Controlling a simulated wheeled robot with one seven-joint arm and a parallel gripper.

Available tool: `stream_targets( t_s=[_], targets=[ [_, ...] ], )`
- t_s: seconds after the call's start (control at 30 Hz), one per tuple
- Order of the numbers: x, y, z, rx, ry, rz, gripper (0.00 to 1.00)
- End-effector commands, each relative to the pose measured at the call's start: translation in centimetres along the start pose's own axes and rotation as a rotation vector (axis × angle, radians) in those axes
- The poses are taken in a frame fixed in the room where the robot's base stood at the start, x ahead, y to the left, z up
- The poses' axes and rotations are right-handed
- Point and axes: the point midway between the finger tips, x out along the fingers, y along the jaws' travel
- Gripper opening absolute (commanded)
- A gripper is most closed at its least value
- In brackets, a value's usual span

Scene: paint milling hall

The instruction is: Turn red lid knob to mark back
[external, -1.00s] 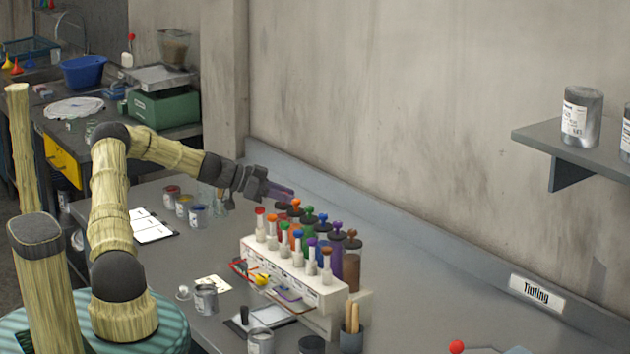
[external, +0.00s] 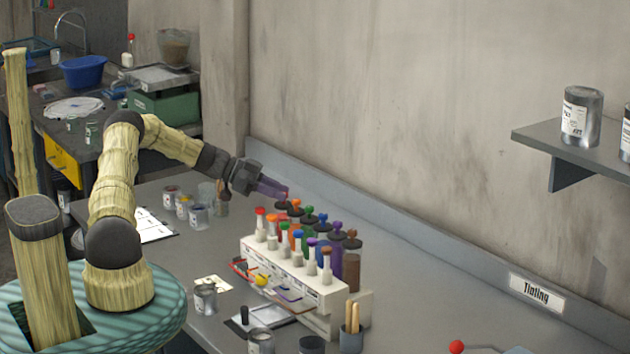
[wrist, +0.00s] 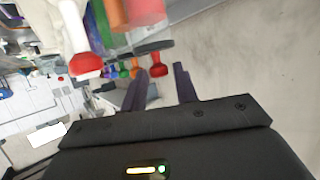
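The red lid knob (wrist: 155,68) sits on a dark round lid at the near end of the row in the wrist view. In the external view the gripper largely covers it; its dark lid (external: 281,206) shows just below. My gripper (external: 284,192) is at the left end of the back row of lids. In the wrist view its two dark fingers (wrist: 162,86) are apart, and the red knob appears between their tips, nearer the left one. I cannot tell whether either finger touches it. The mark on the lid is not visible.
More lidded canisters with orange (external: 295,203), green, blue, purple and brown knobs run to the right. A front row of white pumps with coloured caps, including a red one (external: 260,214), stands close by on a white rack (external: 320,291). The wall is behind.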

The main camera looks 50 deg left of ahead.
Motion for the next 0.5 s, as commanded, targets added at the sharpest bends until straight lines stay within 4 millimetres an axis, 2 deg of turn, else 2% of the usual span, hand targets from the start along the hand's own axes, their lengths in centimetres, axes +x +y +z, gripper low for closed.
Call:
stream_targets(
  t_s=[0.5],
  targets=[
    [-8.0, -0.1, 0.3, 0.001, -0.001, -0.004, 0.29]
  ],
)
